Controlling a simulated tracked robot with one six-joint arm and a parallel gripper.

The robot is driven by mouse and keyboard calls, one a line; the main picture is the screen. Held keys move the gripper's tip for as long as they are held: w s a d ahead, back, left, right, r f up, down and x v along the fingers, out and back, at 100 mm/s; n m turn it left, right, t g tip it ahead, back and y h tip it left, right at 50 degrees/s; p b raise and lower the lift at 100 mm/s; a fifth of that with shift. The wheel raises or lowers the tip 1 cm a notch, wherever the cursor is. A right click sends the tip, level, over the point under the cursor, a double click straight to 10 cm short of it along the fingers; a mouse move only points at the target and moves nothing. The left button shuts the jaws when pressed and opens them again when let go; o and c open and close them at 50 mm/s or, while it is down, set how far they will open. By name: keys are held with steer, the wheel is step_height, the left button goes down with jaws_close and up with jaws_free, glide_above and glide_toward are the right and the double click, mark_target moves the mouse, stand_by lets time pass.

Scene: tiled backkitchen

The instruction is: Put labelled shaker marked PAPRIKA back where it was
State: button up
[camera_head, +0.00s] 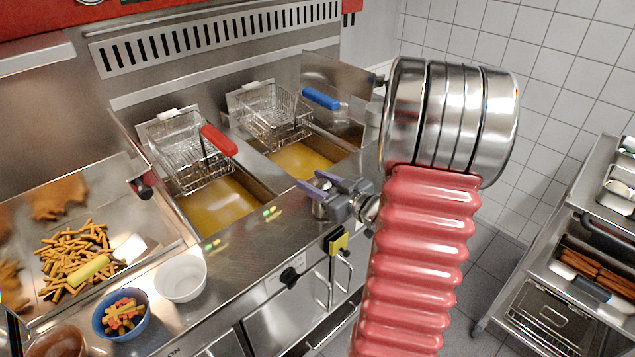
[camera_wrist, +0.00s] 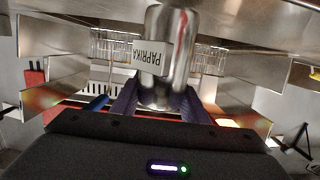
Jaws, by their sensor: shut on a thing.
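The metal shaker with a white PAPRIKA label (camera_wrist: 165,58) is between the purple fingers of my gripper (camera_wrist: 156,100) in the wrist view. Its label reads upside down there. In the head view my gripper (camera_head: 322,187) is at the front edge of the steel fryer counter, right of the oil wells. A small silver part of the shaker (camera_head: 320,210) shows just below the fingers. Most of it is hidden by the gripper, and I cannot tell whether its base touches the counter.
A white bowl (camera_head: 181,278) and a blue bowl of cut food (camera_head: 122,312) stand on the counter at left. Two fryer baskets hang above oil, with a red handle (camera_head: 219,140) and a blue handle (camera_head: 321,98). A steel shelf unit (camera_head: 568,235) stands at right.

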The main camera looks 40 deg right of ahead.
steer(key=shift+f, duration=0.3)
steer(key=o, duration=1.2)
steer(key=shift+f, duration=0.1)
steer(key=shift+c, duration=0.2)
steer(key=shift+s, duration=0.2)
steer(key=s+r, duration=0.2)
steer(key=s, duration=0.9)
steer(key=shift+s+d, duration=0.15)
steer(key=shift+s, duration=0.1)
